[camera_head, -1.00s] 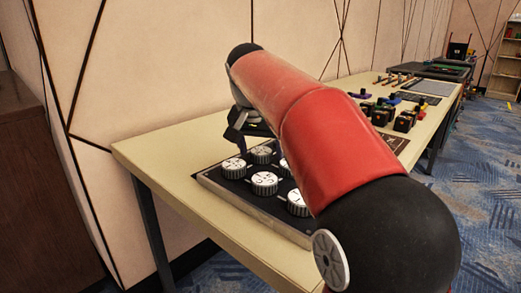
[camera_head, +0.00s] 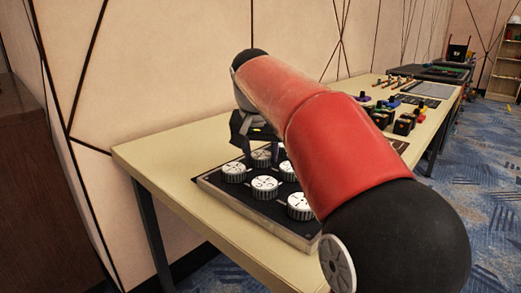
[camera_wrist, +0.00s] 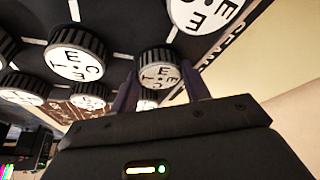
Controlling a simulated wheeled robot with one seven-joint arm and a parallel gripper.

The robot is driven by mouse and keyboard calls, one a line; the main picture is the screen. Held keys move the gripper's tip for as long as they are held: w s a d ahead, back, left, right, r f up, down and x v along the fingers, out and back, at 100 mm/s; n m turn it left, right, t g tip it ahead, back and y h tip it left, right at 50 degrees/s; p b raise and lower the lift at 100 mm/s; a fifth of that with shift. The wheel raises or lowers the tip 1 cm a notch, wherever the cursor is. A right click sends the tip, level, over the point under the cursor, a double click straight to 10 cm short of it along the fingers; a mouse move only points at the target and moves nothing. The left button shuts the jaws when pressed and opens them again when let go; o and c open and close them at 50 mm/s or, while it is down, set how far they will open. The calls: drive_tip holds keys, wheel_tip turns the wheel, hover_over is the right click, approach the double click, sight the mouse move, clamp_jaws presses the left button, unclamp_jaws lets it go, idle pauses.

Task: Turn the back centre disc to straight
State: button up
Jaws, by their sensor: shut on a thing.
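A dark board (camera_head: 215,188) on the table carries several white-topped round discs with ribbed black sides. My gripper (camera_head: 262,152) is over the disc at the board's far side, its fingers down on both sides of that disc (camera_head: 261,160). In the wrist view the fingers of my gripper (camera_wrist: 158,88) stand on either side of this disc (camera_wrist: 158,74), shut on it; letters and lines show on its face. Other discs show nearby, such as one (camera_head: 264,187) nearer the camera and another (camera_wrist: 75,60) in the wrist view. My arm hides the board's right part.
The long table (camera_head: 165,152) runs away along the panelled wall (camera_head: 150,70). Farther along stand black blocks with coloured parts (camera_head: 385,112) and trays. Bare table top lies left of the board.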

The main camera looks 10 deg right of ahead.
drive_tip(key=n+p, duration=0.1)
drive_tip(key=n, duration=0.1)
drive_tip(key=n+y+p, duration=0.1)
drive_tip(key=n, duration=0.1)
drive_tip(key=shift+d+r+y, duration=0.15)
drive_tip(key=shift+d+y, duration=0.05)
drive_tip(key=shift+y, duration=0.1)
drive_tip(key=n+y+p, duration=0.1)
drive_tip(key=n, duration=0.1)
drive_tip(key=n+p, duration=0.1)
drive_tip(key=n, duration=0.1)
drive_tip(key=shift+d+n+y, duration=0.1)
drive_tip(key=shift+n+y, duration=0.3)
drive_tip(key=n+y+p, duration=0.1)
drive_tip(key=n+p, duration=0.1)
drive_tip(key=n, duration=0.2)
drive_tip(key=shift+w+d+g, duration=0.1)
drive_tip(key=shift+g, duration=0.2)
drive_tip(key=shift+w+n+g+y+p, duration=0.1)
drive_tip(key=shift+n+g+y+p, duration=0.5)
drive_tip(key=shift+n, duration=1.3)
drive_tip(key=o, duration=1)
